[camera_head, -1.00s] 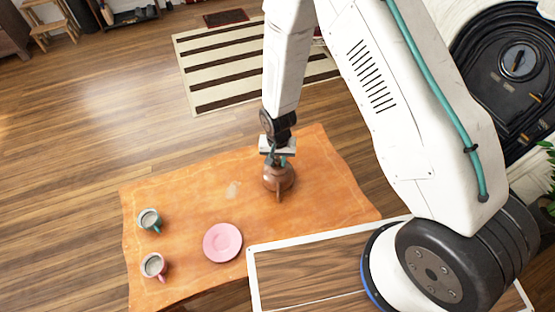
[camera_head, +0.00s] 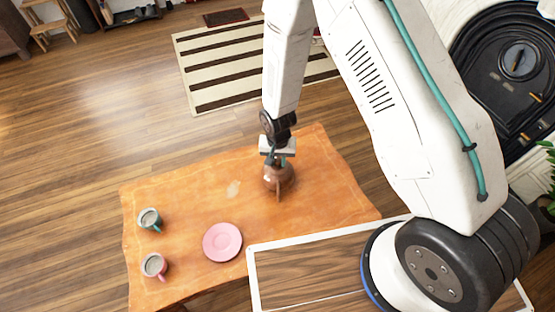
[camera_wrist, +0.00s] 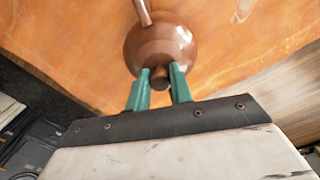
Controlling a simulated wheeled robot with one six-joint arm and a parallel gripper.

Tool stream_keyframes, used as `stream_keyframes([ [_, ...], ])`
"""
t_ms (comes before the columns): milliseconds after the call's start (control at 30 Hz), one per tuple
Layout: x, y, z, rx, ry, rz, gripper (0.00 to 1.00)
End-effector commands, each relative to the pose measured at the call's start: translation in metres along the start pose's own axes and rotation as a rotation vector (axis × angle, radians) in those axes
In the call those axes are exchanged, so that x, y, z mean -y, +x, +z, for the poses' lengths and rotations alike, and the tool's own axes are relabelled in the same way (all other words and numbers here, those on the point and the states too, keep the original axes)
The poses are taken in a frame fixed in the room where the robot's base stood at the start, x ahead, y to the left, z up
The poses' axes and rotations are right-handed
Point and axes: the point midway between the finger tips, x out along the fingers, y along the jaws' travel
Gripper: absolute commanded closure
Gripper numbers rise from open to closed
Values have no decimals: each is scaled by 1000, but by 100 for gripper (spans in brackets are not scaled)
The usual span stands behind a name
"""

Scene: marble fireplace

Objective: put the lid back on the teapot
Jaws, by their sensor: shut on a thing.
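The brown teapot (camera_head: 277,180) stands on the orange wooden table, right of its middle. In the wrist view its round body (camera_wrist: 160,40) shows ahead of the fingers, with a spout or handle at the top edge. My gripper (camera_head: 276,160) points down over the teapot's top. In the wrist view its two green fingers (camera_wrist: 161,84) are shut on the brown knob of the lid (camera_wrist: 160,77). The lid is at the teapot's top; its rim blends with the body, so I cannot tell whether it is fully seated.
The table (camera_head: 185,205) also holds a pink plate (camera_head: 222,242), a teal-handled cup (camera_head: 149,219) and a pink cup (camera_head: 153,265), all left of the teapot. A striped rug (camera_head: 220,70) lies on the floor beyond. A dark fireplace (camera_head: 510,75) is at the right.

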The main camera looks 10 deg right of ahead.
Motion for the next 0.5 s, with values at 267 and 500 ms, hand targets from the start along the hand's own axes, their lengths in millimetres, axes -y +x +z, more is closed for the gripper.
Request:
stream_keyframes([
  [267, 0, 0, 0, 0, 0, 0, 100],
  [500, 0, 0, 0, 0, 0, 0, 53],
])
